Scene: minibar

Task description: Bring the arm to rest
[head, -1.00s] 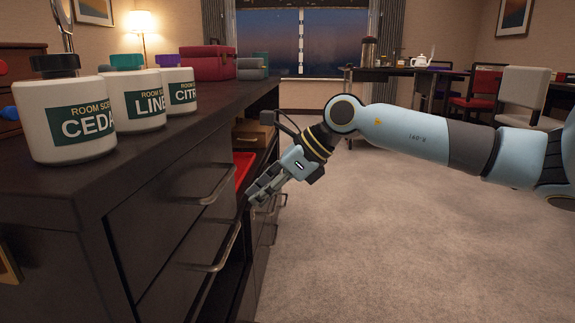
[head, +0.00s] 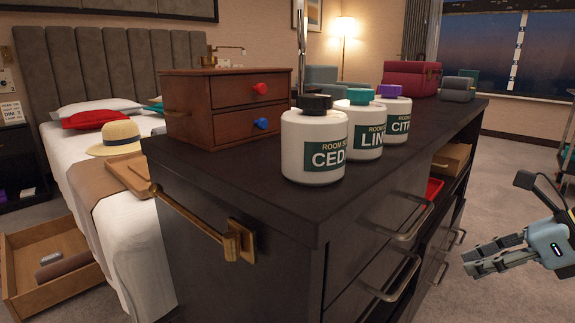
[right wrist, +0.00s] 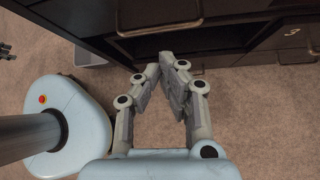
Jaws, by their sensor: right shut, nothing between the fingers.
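My right gripper (head: 484,262) is at the right edge of the head view, to the right of the dark cabinet (head: 240,195) and beside its drawer handles. Its fingers point left toward the cabinet, and nothing is held. In the right wrist view my right gripper (right wrist: 167,62) has its fingertips together and empty, over the carpet in front of dark cabinet fronts. Most of the right arm is outside the head view. My left gripper shows in neither view.
On the cabinet top stand several room scent bottles (head: 314,150), a small wooden drawer box (head: 190,115) and a red case (head: 408,80). Metal handles (head: 405,220) stick out from the cabinet front. An open wooden drawer (head: 50,290) is at lower left. Carpet (head: 475,210) lies free at right.

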